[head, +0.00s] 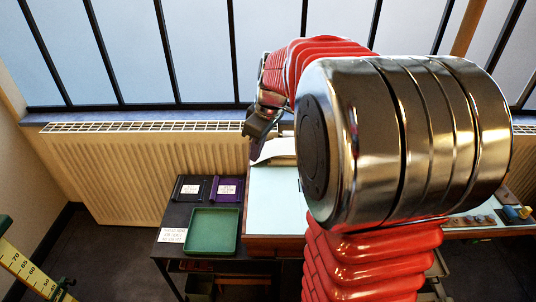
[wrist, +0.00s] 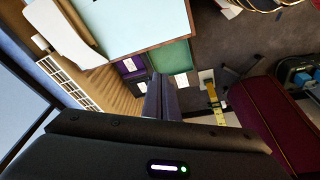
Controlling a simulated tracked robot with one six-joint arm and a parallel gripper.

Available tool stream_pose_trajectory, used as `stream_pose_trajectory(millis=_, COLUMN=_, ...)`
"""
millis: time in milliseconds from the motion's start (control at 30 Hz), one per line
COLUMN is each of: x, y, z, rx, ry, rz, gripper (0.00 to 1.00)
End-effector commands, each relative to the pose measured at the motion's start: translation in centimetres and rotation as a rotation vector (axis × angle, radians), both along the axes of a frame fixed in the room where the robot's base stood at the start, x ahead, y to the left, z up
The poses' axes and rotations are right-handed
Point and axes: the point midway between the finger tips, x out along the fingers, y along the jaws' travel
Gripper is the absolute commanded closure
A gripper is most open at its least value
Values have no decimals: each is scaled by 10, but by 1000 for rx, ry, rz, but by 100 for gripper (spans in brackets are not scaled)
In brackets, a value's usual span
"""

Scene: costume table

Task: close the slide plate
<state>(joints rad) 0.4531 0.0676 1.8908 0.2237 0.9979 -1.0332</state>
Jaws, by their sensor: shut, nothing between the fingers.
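My gripper (head: 258,128) is high above the table, near the window side, with its fingers shut and empty. In the wrist view its shut fingers (wrist: 160,92) point down the middle. A black flat holder (head: 189,188) and a purple flat holder (head: 226,190), each with a white label, lie side by side on the small dark table. The purple one also shows in the wrist view (wrist: 132,67). I cannot tell which of them has the slide plate, or how far it is open. My gripper is apart from both, above and to their right in the head view.
A green tray (head: 211,231) lies in front of the holders, with a white card (head: 172,235) at its left. A light-topped table (head: 270,205) stands to the right. A ribbed radiator (head: 130,172) runs behind. A yellow measuring rule (head: 22,265) is at lower left.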

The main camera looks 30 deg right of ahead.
Motion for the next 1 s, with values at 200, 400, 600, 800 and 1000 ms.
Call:
stream_pose_trajectory(millis=200, x=24, y=-53, z=-32, rx=18, ry=15, rz=83, gripper=100)
stream_pose_trajectory(millis=400, x=39, y=-103, z=-66, rx=37, ry=15, rz=162, gripper=100)
stream_pose_trajectory(millis=600, x=46, y=-154, z=-106, rx=56, ry=3, rz=242, gripper=100)
stream_pose_trajectory(millis=800, x=46, y=-197, z=-143, rx=71, ry=-18, rz=312, gripper=100)
stream_pose_trajectory(millis=1000, x=44, y=-213, z=-159, rx=76, ry=-30, rz=343, gripper=100)
